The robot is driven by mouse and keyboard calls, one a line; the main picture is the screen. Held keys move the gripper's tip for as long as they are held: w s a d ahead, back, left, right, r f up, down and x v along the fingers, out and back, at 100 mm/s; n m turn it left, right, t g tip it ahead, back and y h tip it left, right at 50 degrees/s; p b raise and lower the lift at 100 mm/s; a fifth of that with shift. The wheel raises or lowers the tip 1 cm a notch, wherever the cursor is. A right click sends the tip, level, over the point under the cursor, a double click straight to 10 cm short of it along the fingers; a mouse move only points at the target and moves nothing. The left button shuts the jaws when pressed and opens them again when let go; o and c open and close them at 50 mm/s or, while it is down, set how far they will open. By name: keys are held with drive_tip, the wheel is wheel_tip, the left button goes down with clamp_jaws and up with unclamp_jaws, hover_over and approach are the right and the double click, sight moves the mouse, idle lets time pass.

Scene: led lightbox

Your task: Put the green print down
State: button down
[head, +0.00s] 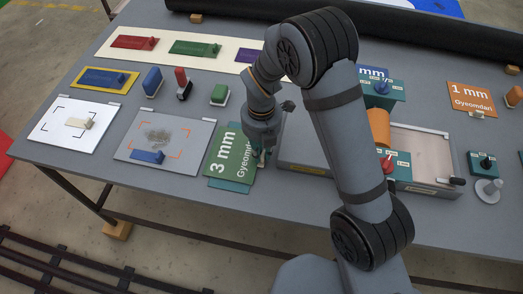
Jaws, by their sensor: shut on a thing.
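The green print (227,154), marked "3 mm" in white, is a flat rectangular sheet near the middle front of the table. A teal edge (229,186) of another sheet or plate shows just under its front side. My gripper (259,158) points down at the right edge of the print and is shut on it there. The fingertips are small and partly hidden by the gripper body. I cannot tell whether the print is lifted or touches what is below it.
Left of the print lies a grey board (193,135) with orange corner marks and a blue block (147,156). A white board (56,137) lies farther left. At right are a pale tray (422,150), an orange "1 mm" print (472,97) and teal blocks. Bare table shows along the front edge.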

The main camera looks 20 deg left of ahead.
drive_tip(key=shift+f, duration=0.25)
drive_tip(key=c, duration=1.7)
unclamp_jaws()
drive_tip(key=shift+r, duration=0.1)
wheel_tip(320, 180, up, 12)
drive_tip(key=shift+r+b, duration=0.2)
drive_tip(key=shift+b, duration=0.1)
